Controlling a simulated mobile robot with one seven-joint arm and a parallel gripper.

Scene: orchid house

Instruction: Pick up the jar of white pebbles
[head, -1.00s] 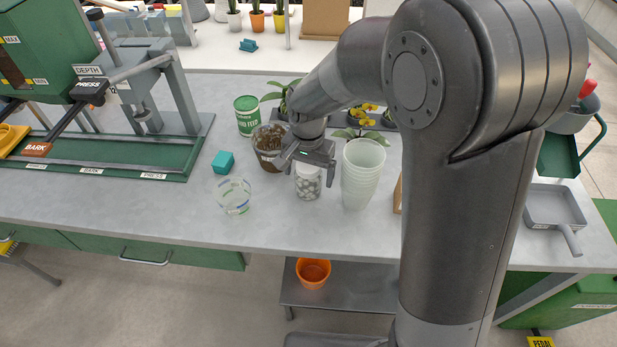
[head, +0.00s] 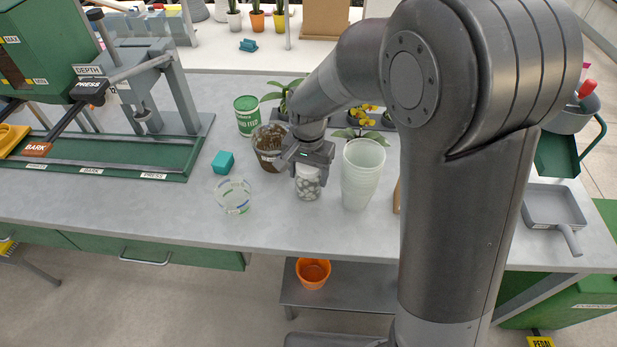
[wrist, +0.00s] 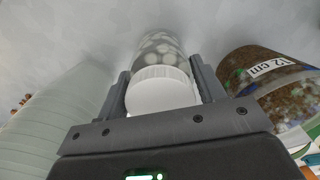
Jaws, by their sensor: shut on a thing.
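The jar of white pebbles (head: 307,187) stands upright on the grey bench in the head view. It is clear, with white pebbles inside. In the wrist view the jar (wrist: 162,50) shows beyond its white lid (wrist: 160,92). My gripper (head: 309,170) is above the jar, with one finger on each side of the lid. In the wrist view my gripper (wrist: 163,84) is shut on the jar at its lid. The jar's upper part is partly hidden by the gripper in the head view.
A stack of pale cups (head: 362,175) stands close on the jar's right. A pot of brown bark (head: 268,148) stands close on its left. A clear round container (head: 233,196), a teal block (head: 223,162) and a green tin (head: 247,116) are farther left. The bench front is clear.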

